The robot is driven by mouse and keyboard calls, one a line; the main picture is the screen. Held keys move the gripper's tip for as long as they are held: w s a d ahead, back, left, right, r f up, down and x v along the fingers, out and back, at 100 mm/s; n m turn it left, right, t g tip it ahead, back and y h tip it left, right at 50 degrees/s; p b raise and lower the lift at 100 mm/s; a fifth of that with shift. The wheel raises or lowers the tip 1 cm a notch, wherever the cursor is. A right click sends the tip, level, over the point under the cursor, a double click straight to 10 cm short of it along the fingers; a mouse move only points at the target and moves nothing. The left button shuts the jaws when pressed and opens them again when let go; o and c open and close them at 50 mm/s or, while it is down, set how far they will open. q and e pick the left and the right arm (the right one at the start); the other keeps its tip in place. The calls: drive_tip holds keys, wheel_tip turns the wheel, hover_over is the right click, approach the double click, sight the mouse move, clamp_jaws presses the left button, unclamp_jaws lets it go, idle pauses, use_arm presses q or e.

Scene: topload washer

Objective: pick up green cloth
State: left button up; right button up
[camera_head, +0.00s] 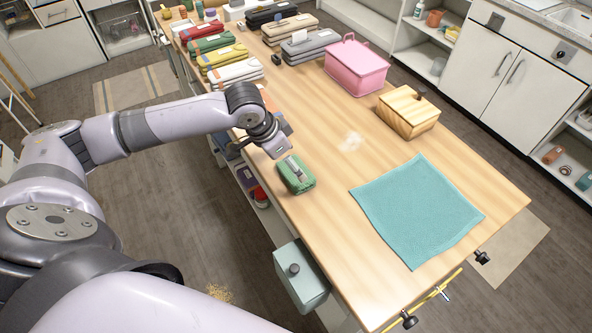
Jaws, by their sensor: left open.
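A small green folded bundle (296,180) lies near the left edge of the wooden table, close to the middle of its length. A larger teal-green cloth (417,208) lies spread flat on the near right part of the table. My left gripper (284,153) is open, pointing down just above and behind the green bundle. A small grey patch shows on top of the bundle; I cannot tell whether it is part of the gripper or of the bundle. Contact between them is unclear. My right gripper is out of view.
A wooden box (407,112) and a pink basket (356,66) stand on the table's right side. Several coloured folded items, including a yellow one (222,57), line the far left. The table (345,185) is bare between bundle and teal cloth. A teal box (301,277) hangs at the near edge.

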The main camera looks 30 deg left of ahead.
use_arm(q)
drive_tip(key=shift+w+d+f+p, duration=0.1)
drive_tip(key=shift+d+f+p, duration=0.1)
drive_tip(key=shift+f+p, duration=0.3)
drive_tip(key=x, duration=0.3)
drive_tip(key=shift+d+f+p, duration=0.15)
drive_tip(key=shift+f+p, duration=0.2)
drive_tip(key=shift+w+f, duration=0.15)
drive_tip(key=shift+f, duration=0.15)
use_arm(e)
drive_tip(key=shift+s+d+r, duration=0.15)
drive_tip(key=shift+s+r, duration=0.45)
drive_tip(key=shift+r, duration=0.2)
use_arm(q)
drive_tip(key=shift+c, duration=0.4)
drive_tip(key=c, duration=0.8)
drive_tip(key=shift+o, duration=0.2)
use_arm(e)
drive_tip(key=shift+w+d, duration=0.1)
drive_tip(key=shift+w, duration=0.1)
use_arm(q)
drive_tip(key=shift+r, duration=0.1)
wheel_tip(320, 180, up, 20)
drive_tip(key=b, duration=0.2)
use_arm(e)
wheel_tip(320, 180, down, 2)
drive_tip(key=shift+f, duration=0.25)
